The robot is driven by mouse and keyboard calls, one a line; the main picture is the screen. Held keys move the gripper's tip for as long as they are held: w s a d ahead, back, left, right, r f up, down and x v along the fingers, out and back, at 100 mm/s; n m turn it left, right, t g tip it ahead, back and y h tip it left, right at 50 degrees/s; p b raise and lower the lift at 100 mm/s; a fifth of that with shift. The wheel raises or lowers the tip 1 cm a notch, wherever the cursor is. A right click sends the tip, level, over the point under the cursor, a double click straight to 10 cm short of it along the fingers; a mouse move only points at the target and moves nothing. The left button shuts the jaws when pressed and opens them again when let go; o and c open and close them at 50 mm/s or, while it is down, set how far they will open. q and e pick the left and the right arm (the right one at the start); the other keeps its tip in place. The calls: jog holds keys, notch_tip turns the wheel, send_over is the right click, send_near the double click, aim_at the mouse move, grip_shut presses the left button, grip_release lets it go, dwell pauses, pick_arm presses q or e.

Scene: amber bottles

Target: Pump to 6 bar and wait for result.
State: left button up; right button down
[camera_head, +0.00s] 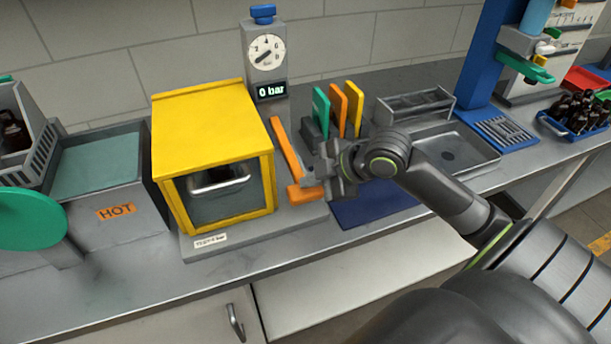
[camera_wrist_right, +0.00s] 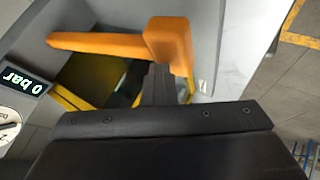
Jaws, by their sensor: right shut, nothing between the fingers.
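A yellow test box (camera_head: 212,120) with a clear front window stands on a grey base at the middle of the bench. A grey column behind it carries a round dial gauge (camera_head: 266,53) and a display (camera_head: 271,91) reading "0 bar". An orange pump lever (camera_head: 287,150) slopes down along the box's right side to a wide handle end; it also shows in the right wrist view (camera_wrist_right: 110,45). My right gripper (camera_head: 312,182) is shut and empty at the handle end; contact is hard to tell. Its finger shows just below the handle in the right wrist view (camera_wrist_right: 158,85). My left gripper is out of view.
A water bath marked HOT (camera_head: 115,211) and a green disc (camera_head: 30,220) are at left. Green and orange upright plates (camera_head: 337,110) stand behind my right gripper.

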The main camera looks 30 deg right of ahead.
jog(key=shift+f+b, duration=0.5)
jog(key=shift+f, duration=0.2)
dwell(0.4)
jog(key=shift+r, duration=0.1)
dwell(0.4)
jog(key=shift+r+p, duration=3.05)
jog(key=shift+r, duration=0.05)
jog(key=shift+r, duration=0.1)
notch_tip(320, 180, up, 5)
jog(key=p, duration=0.4)
jog(key=shift+p, duration=0.3)
